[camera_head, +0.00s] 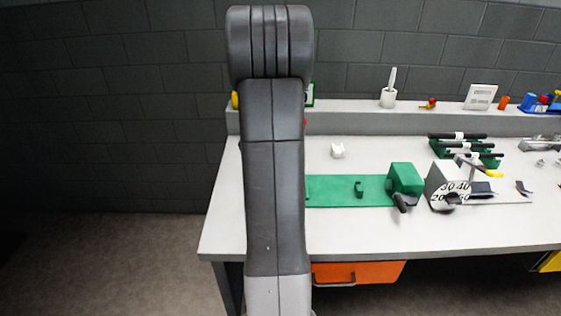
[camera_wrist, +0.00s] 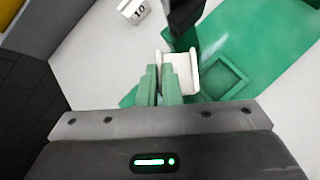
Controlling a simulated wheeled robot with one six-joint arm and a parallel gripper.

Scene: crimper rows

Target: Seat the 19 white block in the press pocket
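My gripper (camera_wrist: 160,72) has its two green fingers close together in the wrist view. A white block (camera_wrist: 182,72) with raised end walls is at the fingertips, partly hidden by the right finger, and looks held there. No number shows on its visible faces. A square recessed green pocket (camera_wrist: 221,78) lies just right of it and looks empty. A second white block (camera_wrist: 134,10) with a small black number, hard to read, sits on the bench farther off; a white block (camera_head: 337,150) also shows in the head view. My arm hides my gripper there.
A green plate (camera_head: 330,191) lies on the white bench, with a green block and dark handle (camera_head: 404,180) at its right end. A numbered grey fixture (camera_head: 447,187) and black-handled tools (camera_head: 465,148) are farther right. A low shelf runs along the back.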

